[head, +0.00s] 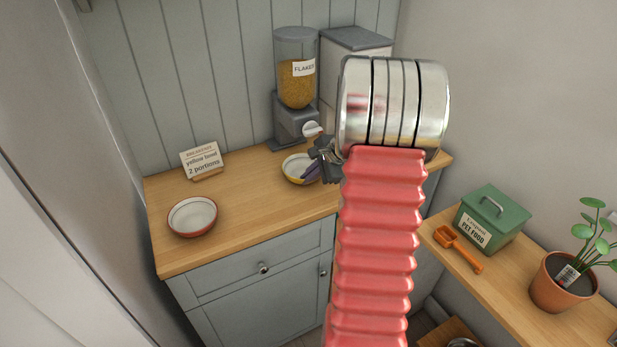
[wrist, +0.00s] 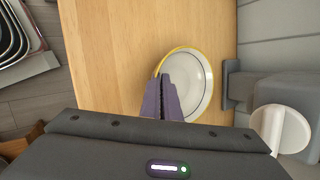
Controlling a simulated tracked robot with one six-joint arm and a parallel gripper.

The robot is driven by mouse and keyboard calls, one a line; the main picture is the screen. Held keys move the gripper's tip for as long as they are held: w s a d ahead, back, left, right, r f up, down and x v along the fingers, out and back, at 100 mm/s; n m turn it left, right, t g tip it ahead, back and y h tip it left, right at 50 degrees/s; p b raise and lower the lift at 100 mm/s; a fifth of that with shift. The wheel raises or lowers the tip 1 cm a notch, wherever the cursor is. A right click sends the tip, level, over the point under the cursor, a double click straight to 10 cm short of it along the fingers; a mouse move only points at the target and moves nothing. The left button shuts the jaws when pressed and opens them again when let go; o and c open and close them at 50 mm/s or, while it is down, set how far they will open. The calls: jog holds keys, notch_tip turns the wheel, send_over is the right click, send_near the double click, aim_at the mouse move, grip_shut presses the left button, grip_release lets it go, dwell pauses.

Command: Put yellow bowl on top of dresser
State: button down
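The yellow bowl (head: 291,166) is white inside with a yellow rim. It is at the back right of the wooden top (head: 245,200) of a grey-blue cabinet, the likely dresser, in front of the flakes dispenser. In the wrist view the bowl (wrist: 195,80) appears upright and seems empty. My gripper (head: 312,172) reaches it from the right. In the wrist view its purple fingers (wrist: 164,85) are close together at the bowl's near left rim and look shut on it. They hide that rim part. I cannot tell whether the bowl touches the wood.
A flakes dispenser (head: 296,85) with a white knob (wrist: 280,128) stands close by. A red-rimmed bowl (head: 192,216) and a sign (head: 202,160) are on the left of the top. A green pet food box (head: 490,221), orange scoop (head: 458,248) and potted plant (head: 563,283) occupy the right shelf.

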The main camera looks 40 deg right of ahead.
jog(key=c, duration=2)
grip_release()
jog(key=v, duration=1.2)
jog(key=a+r+n+g, duration=0.1)
jog(key=a+r+n, duration=0.3)
jog(key=a, duration=0.8)
jog(key=a+r+n+g, duration=0.1)
jog(key=a+r+n, duration=0.1)
jog(key=a+n, duration=0.65)
jog(key=s+a+n, duration=0.3)
jog(key=s+a, duration=0.1)
jog(key=a, duration=0.2)
jog(key=s+a+n, duration=0.4)
jog(key=a, duration=0.2)
jog(key=s+a+n+h, duration=0.1)
jog(key=s+a+n, duration=0.2)
jog(key=s+a, duration=0.2)
jog(key=shift+s+a+r+n+t, duration=0.1)
jog(key=shift+a+n+t, duration=0.2)
jog(key=shift+a, duration=0.75)
